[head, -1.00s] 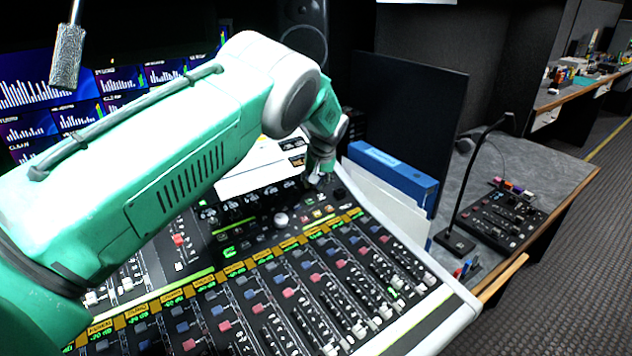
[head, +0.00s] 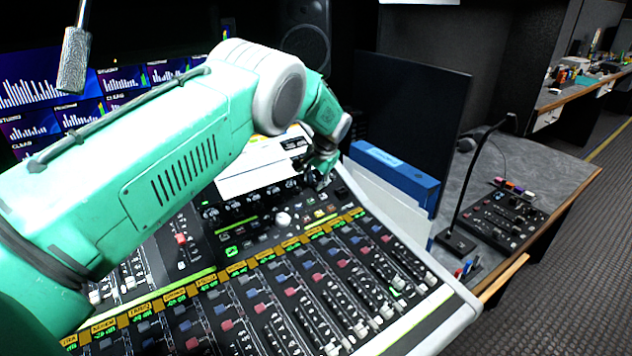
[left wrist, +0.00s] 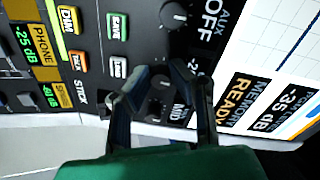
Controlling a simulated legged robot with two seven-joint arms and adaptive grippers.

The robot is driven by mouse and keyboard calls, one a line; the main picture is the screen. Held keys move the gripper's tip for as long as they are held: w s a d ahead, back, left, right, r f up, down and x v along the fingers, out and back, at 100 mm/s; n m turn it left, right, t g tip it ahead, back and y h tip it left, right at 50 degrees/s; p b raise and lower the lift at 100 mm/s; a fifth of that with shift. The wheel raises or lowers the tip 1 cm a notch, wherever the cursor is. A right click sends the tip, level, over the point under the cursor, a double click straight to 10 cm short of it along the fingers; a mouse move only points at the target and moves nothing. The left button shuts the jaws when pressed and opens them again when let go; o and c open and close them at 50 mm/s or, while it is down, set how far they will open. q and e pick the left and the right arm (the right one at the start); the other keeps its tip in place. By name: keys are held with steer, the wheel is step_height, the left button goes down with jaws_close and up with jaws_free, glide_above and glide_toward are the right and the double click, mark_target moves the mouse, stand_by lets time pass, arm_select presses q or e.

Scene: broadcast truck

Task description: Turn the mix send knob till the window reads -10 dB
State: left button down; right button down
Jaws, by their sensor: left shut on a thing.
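The mixing console (head: 290,330) lies below my left arm. My left gripper (head: 318,178) is at the console's upper right, pointing down at the panel. In the left wrist view my left gripper (left wrist: 160,72) is shut on a small dark knob (left wrist: 159,84), mostly hidden between the fingers. A label reading "MID" is beside the right finger. A window near it starts with "-2" (left wrist: 196,68), and the finger hides the rest. I cannot tell which window belongs to the held knob. My right gripper is not in view.
Another knob (left wrist: 174,14) and lit buttons (left wrist: 117,26) are close to the gripper. A display reads "-35 dB" (left wrist: 275,112) and "READY". A blue binder (head: 395,175) and a gooseneck microphone (head: 460,205) stand to the right. Paper sheets (head: 250,180) lie behind.

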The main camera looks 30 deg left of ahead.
mark_target(316, 180)
arm_select(q)
steer(key=shift+w+r, duration=0.3)
steer(key=c, duration=1.5)
jaws_free()
steer(key=shift+o, duration=0.3)
steer(key=shift+w+a+f, duration=0.1)
steer(key=shift+w+f, duration=0.15)
steer(key=shift+f, duration=0.15)
steer(key=shift+s, duration=0.15)
steer(key=shift+s, duration=0.1)
steer(key=v, duration=0.5)
steer(key=shift+r, duration=0.15)
steer(key=s+d, duration=0.5)
steer(key=d, duration=0.5)
steer(key=shift+d, duration=0.4)
steer(key=shift+s+f, duration=0.1)
steer(key=shift+f, duration=0.1)
